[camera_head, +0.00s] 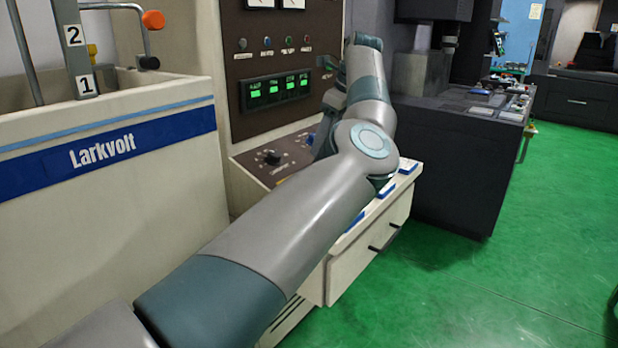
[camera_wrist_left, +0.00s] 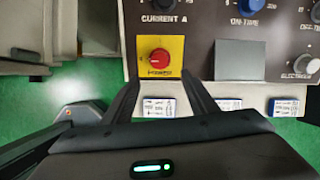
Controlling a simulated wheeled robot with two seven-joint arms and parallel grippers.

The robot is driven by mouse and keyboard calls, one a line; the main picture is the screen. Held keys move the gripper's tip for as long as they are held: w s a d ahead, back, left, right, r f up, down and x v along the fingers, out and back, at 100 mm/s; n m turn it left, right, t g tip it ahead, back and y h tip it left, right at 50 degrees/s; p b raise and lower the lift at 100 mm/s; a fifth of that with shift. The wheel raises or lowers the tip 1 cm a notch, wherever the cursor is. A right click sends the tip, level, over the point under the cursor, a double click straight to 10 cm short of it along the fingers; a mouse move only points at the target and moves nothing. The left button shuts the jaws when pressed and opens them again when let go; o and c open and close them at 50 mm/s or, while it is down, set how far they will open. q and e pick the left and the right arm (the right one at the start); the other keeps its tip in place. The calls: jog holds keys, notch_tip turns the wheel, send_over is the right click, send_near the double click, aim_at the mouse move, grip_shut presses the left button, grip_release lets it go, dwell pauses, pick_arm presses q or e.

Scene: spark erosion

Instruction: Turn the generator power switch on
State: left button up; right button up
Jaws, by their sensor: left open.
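The power switch is a red rotary knob (camera_wrist_left: 159,55) on a yellow square plate (camera_wrist_left: 175,70) in the left wrist view. Lettering below the knob is too small to read surely. My left gripper (camera_wrist_left: 161,82) is open and empty. Its two dark fingers point toward the yellow plate, one on each side of its lower part, with the knob ahead between them. No contact with the knob shows. In the head view, my left arm reaches across the generator's sloped control panel (camera_head: 252,161) and hides the switch. My right gripper is in neither view.
A grey plate (camera_wrist_left: 240,60) is right of the switch. White-and-blue labelled items (camera_wrist_left: 158,107) lie below it. A Larkvolt tank (camera_head: 100,160) stands left; green floor (camera_head: 480,290) is open at right.

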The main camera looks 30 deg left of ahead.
pick_arm(q)
jog(key=p+x, duration=0.1)
jog(key=x, duration=0.9)
jog(key=shift+f+p, duration=0.2)
jog(key=shift+p, duration=0.1)
jog(key=shift+x, duration=1)
jog(key=shift+a+f, duration=0.2)
jog(key=shift+f, duration=0.15)
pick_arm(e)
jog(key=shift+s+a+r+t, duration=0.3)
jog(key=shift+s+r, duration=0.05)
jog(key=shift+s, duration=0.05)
pick_arm(q)
jog(key=c, duration=1.1)
